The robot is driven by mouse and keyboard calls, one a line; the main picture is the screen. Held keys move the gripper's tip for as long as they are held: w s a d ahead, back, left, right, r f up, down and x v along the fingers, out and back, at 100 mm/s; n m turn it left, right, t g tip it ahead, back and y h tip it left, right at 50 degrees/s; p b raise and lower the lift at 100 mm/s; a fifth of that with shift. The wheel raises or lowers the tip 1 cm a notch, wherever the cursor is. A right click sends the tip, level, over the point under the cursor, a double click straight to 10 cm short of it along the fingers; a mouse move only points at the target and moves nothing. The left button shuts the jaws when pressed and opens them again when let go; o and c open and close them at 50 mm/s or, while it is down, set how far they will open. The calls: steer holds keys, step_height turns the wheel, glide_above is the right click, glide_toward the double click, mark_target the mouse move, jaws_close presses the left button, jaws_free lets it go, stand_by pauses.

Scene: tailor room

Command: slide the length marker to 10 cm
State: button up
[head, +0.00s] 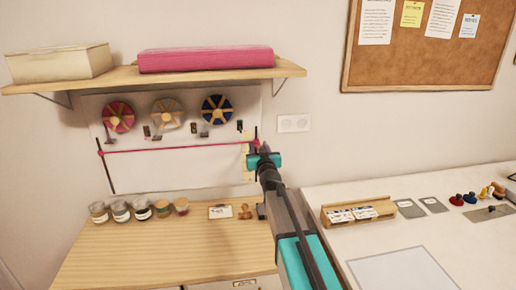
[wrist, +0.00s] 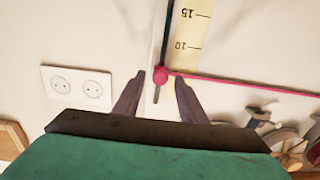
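A pale yellow ruler strip (wrist: 190,35) with printed 15 and 10 marks runs from the top of the wrist view. A pink-red knob (wrist: 161,76), seemingly the length marker, is at the strip's end, on the far side of the 10 mark from the 15. A pink ribbon (wrist: 240,86) runs right from it; the ribbon also crosses the wall panel in the head view (head: 180,149). My gripper (wrist: 160,82) is open, with one finger on each side of the knob; contact cannot be told. In the head view my gripper (head: 263,157) covers part of the strip (head: 247,172).
Ribbon spools (head: 165,112) hang above the ribbon, under a shelf (head: 150,76) holding a pink box (head: 205,60). A wall outlet (head: 294,123) is right of my gripper. Jars (head: 120,211) and a small card (head: 220,212) stand on the wooden table (head: 150,250) below.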

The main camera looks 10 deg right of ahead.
jaws_close()
steer(key=shift+f, duration=0.1)
step_height(320, 180, down, 5)
steer(key=b, duration=0.5)
stand_by(0.4)
jaws_free()
steer(key=shift+s, duration=0.1)
